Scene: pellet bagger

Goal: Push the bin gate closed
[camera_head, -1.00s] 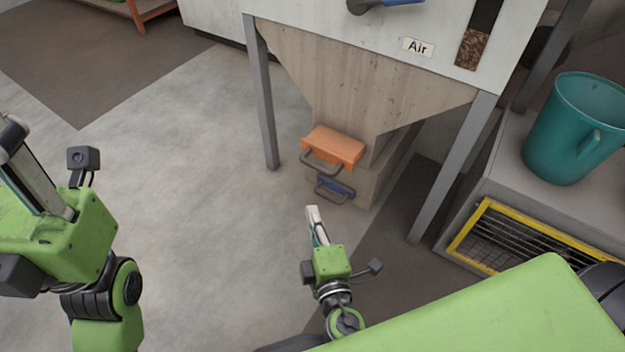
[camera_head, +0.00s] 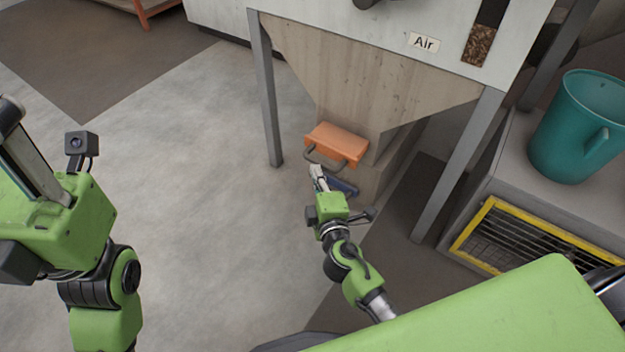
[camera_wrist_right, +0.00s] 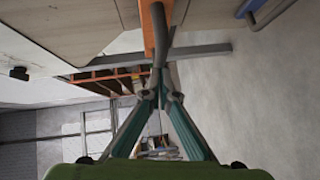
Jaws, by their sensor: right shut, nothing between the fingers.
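The bin gate is an orange plate (camera_head: 337,141) with a grey bar handle at the bottom of the wooden hopper; it sticks out toward me. Below it is a blue gate (camera_head: 343,186), partly hidden by my right gripper. My right gripper (camera_head: 318,170) is shut and empty, its tips just below and in front of the orange gate's handle. In the right wrist view the fingertips (camera_wrist_right: 160,88) meet close to the grey handle, with the orange plate (camera_wrist_right: 155,28) behind it; contact is unclear. My left gripper (camera_head: 28,165) is at the left edge, its fingers unclear.
Grey hopper legs (camera_head: 265,90) stand on both sides of the gates. A teal bucket (camera_head: 572,135) stands on a grey unit with a yellow-framed grille (camera_head: 500,232) at the right. The floor (camera_head: 200,200) left of the hopper is clear.

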